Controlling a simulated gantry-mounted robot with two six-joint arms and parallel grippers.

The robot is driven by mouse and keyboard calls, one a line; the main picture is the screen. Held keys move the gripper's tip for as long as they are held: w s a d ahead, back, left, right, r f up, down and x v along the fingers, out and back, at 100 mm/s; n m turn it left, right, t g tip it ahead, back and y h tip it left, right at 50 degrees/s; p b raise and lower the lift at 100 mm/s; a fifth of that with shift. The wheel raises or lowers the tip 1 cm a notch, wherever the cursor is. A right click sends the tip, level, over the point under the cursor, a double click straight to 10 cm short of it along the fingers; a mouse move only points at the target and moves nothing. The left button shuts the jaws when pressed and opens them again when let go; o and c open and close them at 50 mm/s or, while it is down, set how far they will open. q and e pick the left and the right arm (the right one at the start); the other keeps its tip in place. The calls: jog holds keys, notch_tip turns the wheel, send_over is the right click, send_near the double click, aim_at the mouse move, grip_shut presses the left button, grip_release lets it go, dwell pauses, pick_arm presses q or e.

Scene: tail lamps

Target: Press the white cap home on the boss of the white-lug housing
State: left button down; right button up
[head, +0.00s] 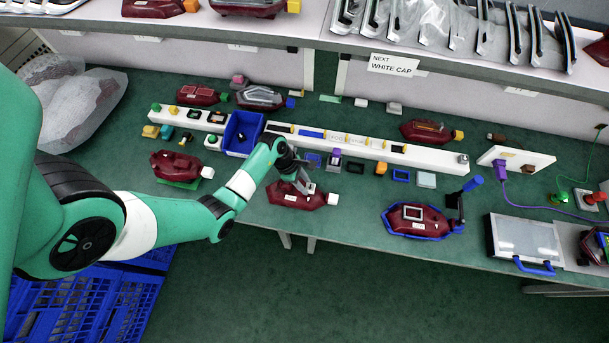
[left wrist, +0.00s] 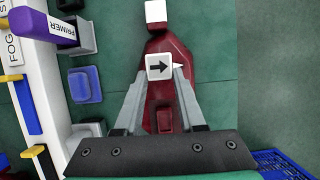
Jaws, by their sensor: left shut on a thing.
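A dark red housing with a white lug (head: 333,199) lies near the front edge of the green bench, below my left gripper (head: 302,184). In the left wrist view the same red housing (left wrist: 172,48) lies under the fingers, its white lug (left wrist: 156,12) at the top. The cap is over the housing's body. The boss is hidden beneath it, and I cannot tell whether the cap touches it. My right gripper is not in view.
A white rail (head: 430,155) and a blue bin (head: 243,133) stand behind the housing. A purple-topped primer bottle (left wrist: 70,30) and a blue block (left wrist: 85,85) sit left in the wrist view. Another housing (head: 413,221) sits in a blue clamp fixture to the right. A shelf sign (head: 393,65) reads "WHITE CAP".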

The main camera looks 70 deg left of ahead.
pick_arm(q)
jog(key=shift+p, duration=0.35)
jog(key=shift+f+b, duration=0.95)
jog(key=shift+f, duration=0.25)
dwell(0.5)
jog(key=shift+c, duration=2.1)
grip_release()
jog(key=shift+r, duration=0.1)
